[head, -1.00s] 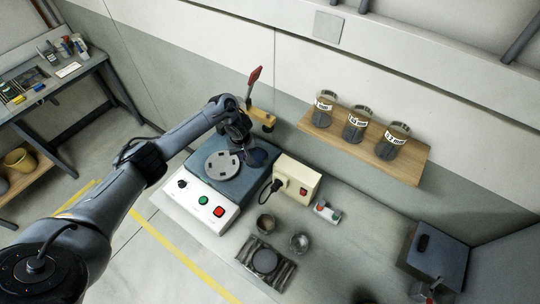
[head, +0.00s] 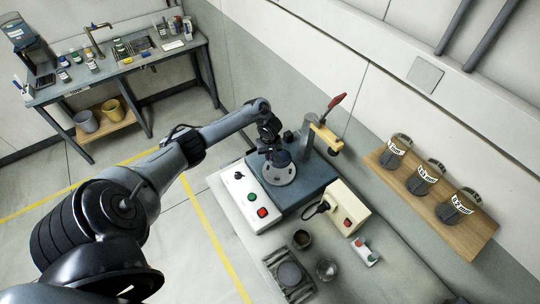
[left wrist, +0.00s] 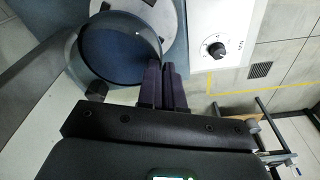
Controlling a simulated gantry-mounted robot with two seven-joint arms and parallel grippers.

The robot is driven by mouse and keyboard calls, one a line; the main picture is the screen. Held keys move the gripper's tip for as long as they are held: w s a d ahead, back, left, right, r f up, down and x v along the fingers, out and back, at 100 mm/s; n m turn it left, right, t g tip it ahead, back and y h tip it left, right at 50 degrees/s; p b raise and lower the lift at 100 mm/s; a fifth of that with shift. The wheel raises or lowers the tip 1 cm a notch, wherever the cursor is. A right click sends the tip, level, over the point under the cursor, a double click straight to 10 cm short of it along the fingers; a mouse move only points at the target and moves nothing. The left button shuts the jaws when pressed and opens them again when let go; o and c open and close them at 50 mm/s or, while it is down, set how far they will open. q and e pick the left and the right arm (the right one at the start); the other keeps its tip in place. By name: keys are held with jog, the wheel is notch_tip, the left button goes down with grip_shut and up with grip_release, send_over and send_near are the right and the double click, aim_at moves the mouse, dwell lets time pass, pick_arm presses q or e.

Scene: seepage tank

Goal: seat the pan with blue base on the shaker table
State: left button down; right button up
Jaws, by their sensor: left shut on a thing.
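The pan with blue base (head: 281,158) is dark and round in the head view. It shows larger in the left wrist view (left wrist: 115,50), with a clear rim and a dark blue floor. My left gripper (head: 270,142) is shut on its edge; the fingers (left wrist: 163,85) meet the rim in the left wrist view. The pan is over the back part of the grey round plate of the shaker table (head: 280,177). It looks above the plate, but the gap is hard to judge. The plate's front stays visible. My right gripper is not in view.
A post with a red handle (head: 336,102) stands behind the shaker table. A cream box (head: 345,206) with a plug is at its right. A wall shelf (head: 432,204) holds three jars.

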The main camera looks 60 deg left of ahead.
pick_arm(q)
jog(key=shift+r+p, duration=0.15)
jog(key=shift+p, duration=0.4)
jog(key=shift+d+f, duration=0.1)
jog(key=shift+f, duration=0.2)
notch_tip(320, 180, down, 3)
jog(key=shift+r+b, duration=0.15)
jog(key=shift+b, duration=0.75)
jog(key=shift+f+b, duration=0.7)
jog(key=shift+f, duration=0.65)
jog(key=shift+p, duration=0.35)
jog(key=shift+p, duration=0.45)
